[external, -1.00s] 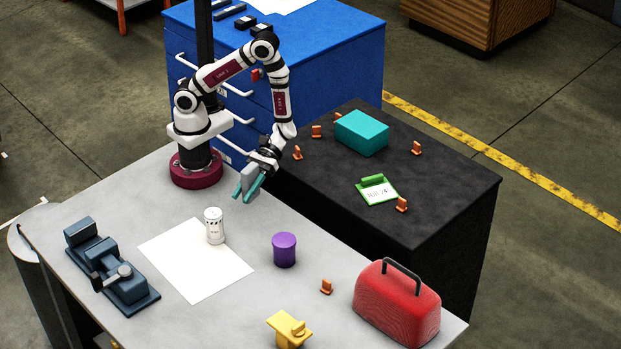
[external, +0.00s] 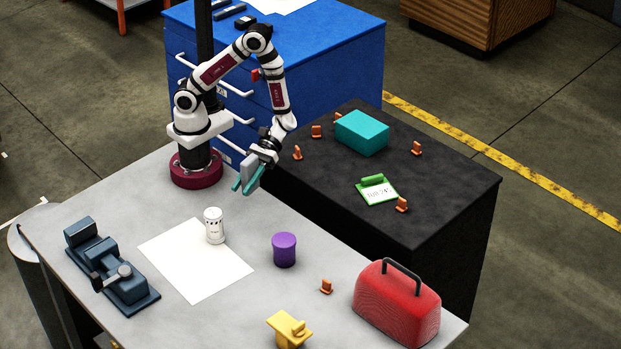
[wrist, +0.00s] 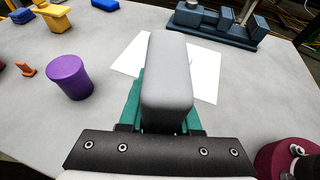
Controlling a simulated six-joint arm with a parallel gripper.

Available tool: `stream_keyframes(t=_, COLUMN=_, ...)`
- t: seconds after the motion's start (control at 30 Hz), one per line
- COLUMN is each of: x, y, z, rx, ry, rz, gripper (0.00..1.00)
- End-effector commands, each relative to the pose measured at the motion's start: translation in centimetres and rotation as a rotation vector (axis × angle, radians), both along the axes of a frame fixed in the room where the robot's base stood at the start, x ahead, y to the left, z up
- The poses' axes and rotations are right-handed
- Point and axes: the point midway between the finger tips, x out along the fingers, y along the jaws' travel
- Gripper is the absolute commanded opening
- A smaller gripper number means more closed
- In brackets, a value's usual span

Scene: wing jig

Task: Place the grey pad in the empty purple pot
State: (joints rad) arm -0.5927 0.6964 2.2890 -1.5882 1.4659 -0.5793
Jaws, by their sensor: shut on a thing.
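My gripper (external: 245,182), with teal fingers, is shut on the grey pad (external: 251,165) and holds it up over the back of the grey table. In the wrist view the pad (wrist: 167,72) is a rounded grey block between the teal fingers. The purple pot (external: 284,251) stands upright on the table, to the right of and nearer the external camera than my gripper. In the wrist view the pot (wrist: 69,78) is left of the pad, well apart from it. I cannot make out the inside of the pot.
A white can (external: 214,227) stands on a white sheet (external: 198,270) left of the pot. A blue vise (external: 118,275), orange clip (external: 326,286), yellow block (external: 288,329) and red toolbox (external: 397,303) stand around. The tabletop around the pot is clear.

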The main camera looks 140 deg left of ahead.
Motion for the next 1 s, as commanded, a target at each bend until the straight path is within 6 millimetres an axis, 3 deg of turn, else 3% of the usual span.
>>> stream_keyframes(t=0.17, x=3.8, y=-2.4, z=1.1, rx=0.001, ry=-0.006, rz=0.025, gripper=0.00)
stream_keyframes(t=0.4, x=10.5, y=-10.2, z=6.3, rx=0.000, ry=-0.008, rz=0.106, gripper=0.00)
stream_keyframes(t=0.57, x=12.2, y=-13.8, z=9.0, rx=-0.001, ry=-0.003, rz=0.142, gripper=0.00)
stream_keyframes(t=0.67, x=13.3, y=-13.5, z=8.8, rx=0.000, ry=0.002, rz=0.152, gripper=0.00)
stream_keyframes(t=1.0, x=19.6, y=-6.6, z=3.0, rx=0.000, ry=0.002, rz=0.154, gripper=0.00)
